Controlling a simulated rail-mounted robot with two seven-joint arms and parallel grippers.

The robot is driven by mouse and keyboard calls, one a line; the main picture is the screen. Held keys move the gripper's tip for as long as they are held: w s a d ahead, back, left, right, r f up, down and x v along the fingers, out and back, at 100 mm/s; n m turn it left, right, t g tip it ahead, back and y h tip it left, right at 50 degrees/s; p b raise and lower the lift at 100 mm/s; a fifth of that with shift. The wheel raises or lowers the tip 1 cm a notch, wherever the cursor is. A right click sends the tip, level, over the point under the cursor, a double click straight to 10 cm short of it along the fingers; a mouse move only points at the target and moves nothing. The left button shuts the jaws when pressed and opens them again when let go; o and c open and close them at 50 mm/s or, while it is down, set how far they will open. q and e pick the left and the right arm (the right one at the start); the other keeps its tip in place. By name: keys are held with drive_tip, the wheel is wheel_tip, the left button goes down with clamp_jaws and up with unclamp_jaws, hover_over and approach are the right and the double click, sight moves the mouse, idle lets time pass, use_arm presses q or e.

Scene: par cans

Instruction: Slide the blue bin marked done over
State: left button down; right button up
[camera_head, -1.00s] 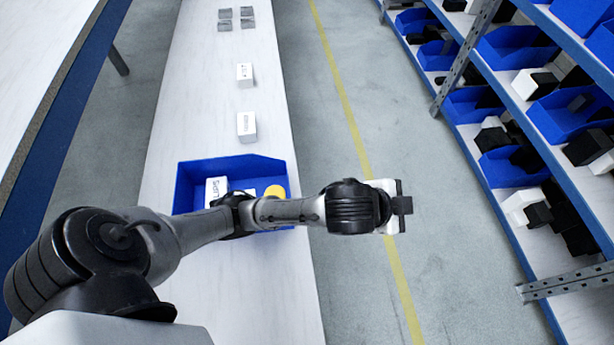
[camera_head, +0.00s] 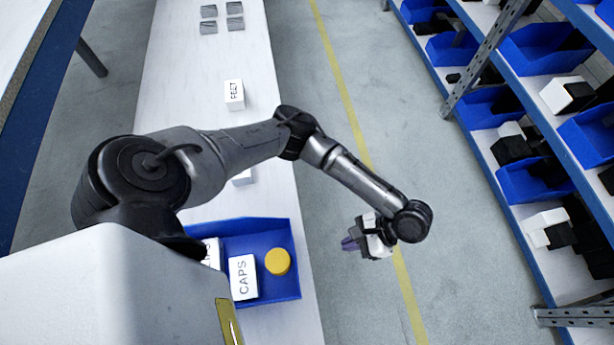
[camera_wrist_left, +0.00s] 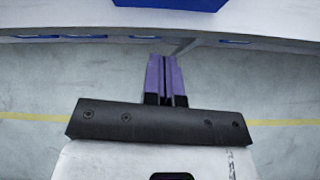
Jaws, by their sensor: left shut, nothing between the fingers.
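In the head view a blue bin (camera_head: 262,226) sits on the long white table (camera_head: 190,100), partly hidden by my left arm. In it are a white box lettered CAPS (camera_head: 243,278), a yellow round thing (camera_head: 277,262) and another white box (camera_head: 212,252), partly covered. No done marking shows. My left gripper (camera_head: 349,243) is shut and empty, over the floor to the right of the table and apart from the bin. In the left wrist view its purple fingers (camera_wrist_left: 165,78) are together, and a blue bin's edge (camera_wrist_left: 170,4) shows at the top. My right gripper is not in view.
A white box lettered FEET (camera_head: 234,95) and several grey blocks (camera_head: 221,18) stand farther up the table. A shelf rack with blue bins (camera_head: 536,180) is on the right. The floor between, with a yellow line (camera_head: 345,100), is clear.

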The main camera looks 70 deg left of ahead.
use_arm(q)
drive_tip(key=shift+n, duration=0.8)
drive_tip(key=shift+s+a+r+b+x, duration=0.1)
drive_tip(key=shift+s+r+b+x, duration=0.4)
drive_tip(key=shift+x, duration=1.65)
drive_tip(key=shift+s+a+r+b+x, duration=0.2)
drive_tip(key=shift+b+x, duration=0.55)
drive_tip(key=shift+x, duration=1.35)
drive_tip(key=shift+s+a+r+b+x, duration=0.1)
drive_tip(key=shift+s+r+b+x, duration=0.4)
drive_tip(key=shift+x, duration=1.65)
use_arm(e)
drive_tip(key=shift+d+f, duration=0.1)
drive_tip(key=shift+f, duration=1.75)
use_arm(q)
drive_tip(key=shift+w+f, duration=0.1)
drive_tip(key=shift+w, duration=0.15)
